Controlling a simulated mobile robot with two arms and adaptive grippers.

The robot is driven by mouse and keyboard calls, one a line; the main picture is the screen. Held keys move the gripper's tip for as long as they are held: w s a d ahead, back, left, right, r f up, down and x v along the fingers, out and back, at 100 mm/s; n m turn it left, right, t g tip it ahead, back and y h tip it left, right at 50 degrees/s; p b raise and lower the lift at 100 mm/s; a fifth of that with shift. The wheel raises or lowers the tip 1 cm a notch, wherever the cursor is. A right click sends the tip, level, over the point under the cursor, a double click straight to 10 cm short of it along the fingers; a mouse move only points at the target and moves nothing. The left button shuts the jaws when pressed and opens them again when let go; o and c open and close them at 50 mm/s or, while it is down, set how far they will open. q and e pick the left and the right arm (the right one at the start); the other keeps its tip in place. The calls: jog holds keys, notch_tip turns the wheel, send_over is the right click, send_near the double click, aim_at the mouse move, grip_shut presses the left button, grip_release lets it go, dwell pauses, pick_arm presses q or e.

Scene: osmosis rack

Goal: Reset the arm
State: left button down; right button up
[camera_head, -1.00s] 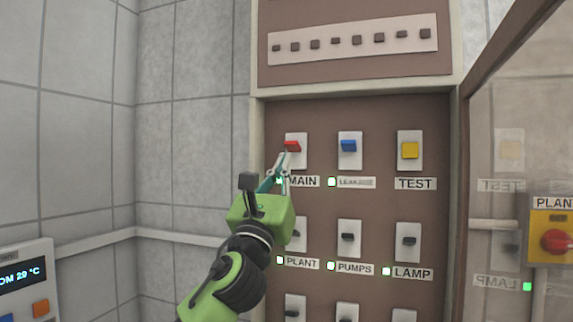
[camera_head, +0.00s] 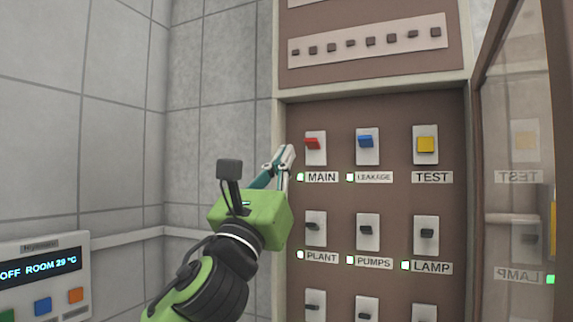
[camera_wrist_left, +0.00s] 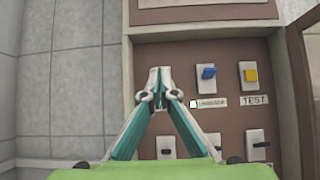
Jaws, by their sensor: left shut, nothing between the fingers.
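My left arm comes up from the bottom of the head view. Its green wrist carries the left gripper (camera_head: 287,158), which is shut and empty, with its fingertips just left of the red MAIN switch (camera_head: 312,144). A gap shows between fingertips and switch in the picture. In the left wrist view the shut fingertips (camera_wrist_left: 158,76) are in front of the panel's left part, and the red switch is hidden. The green light by the MAIN label (camera_head: 320,177) is lit. My right gripper is not in view.
The brown panel (camera_head: 390,195) also holds a blue LEAKAGE switch (camera_head: 365,141), a yellow TEST switch (camera_head: 425,145) and dark switches below. A glass door (camera_head: 515,100) stands open at right. A control box (camera_head: 42,275) is at lower left. Bare tiled wall (camera_head: 80,120) lies left.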

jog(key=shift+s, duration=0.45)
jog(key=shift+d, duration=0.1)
